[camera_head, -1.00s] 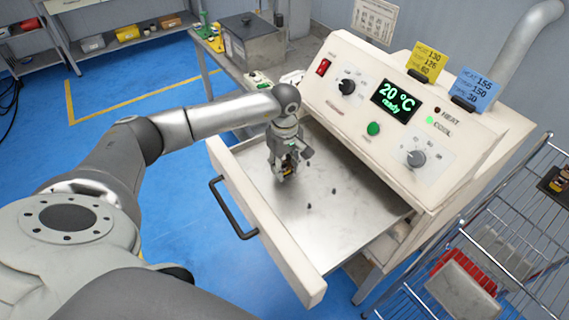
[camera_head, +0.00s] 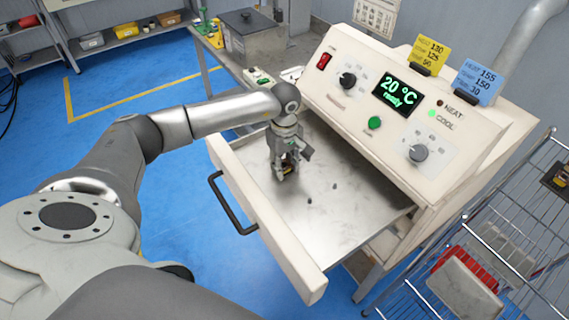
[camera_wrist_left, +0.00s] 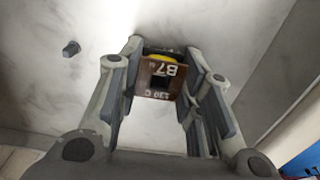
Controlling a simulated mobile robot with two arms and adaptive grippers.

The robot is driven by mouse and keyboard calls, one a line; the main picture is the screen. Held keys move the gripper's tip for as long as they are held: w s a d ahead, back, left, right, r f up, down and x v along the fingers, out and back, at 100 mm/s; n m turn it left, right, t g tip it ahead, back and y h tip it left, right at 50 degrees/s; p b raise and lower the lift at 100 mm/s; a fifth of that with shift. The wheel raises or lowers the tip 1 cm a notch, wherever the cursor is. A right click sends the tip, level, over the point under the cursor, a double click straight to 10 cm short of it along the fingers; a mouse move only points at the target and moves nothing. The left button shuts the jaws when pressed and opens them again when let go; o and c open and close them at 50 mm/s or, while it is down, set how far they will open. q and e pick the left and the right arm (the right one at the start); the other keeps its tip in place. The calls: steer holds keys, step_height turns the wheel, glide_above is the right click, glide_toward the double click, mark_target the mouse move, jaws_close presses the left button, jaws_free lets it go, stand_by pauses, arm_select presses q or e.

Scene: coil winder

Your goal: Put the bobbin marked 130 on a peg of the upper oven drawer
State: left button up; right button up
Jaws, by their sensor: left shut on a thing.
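My left gripper (camera_head: 284,173) points down into the open upper oven drawer (camera_head: 262,222), near its left end. It is shut on a small bobbin (camera_head: 287,169). In the left wrist view the bobbin (camera_wrist_left: 158,78) shows a brown label reading "B7" and "130 C", with yellow above it, between the fingers (camera_wrist_left: 160,88). Two dark pegs (camera_head: 335,186) (camera_head: 309,200) stand free on the drawer floor; one peg (camera_wrist_left: 71,47) shows in the wrist view. Whether a peg is under the bobbin is hidden. My right gripper is out of view.
The oven's control panel (camera_head: 345,112) rises behind the drawer and reads 20 °C ready. The drawer handle (camera_head: 230,205) is at its front. A wire rack (camera_head: 500,235) stands at right. The right part of the drawer floor is clear.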

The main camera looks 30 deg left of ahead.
arm_select(q)
steer(key=shift+f, duration=0.2)
steer(key=o, duration=1)
step_height(320, 180, up, 12)
steer(key=shift+d, duration=0.1)
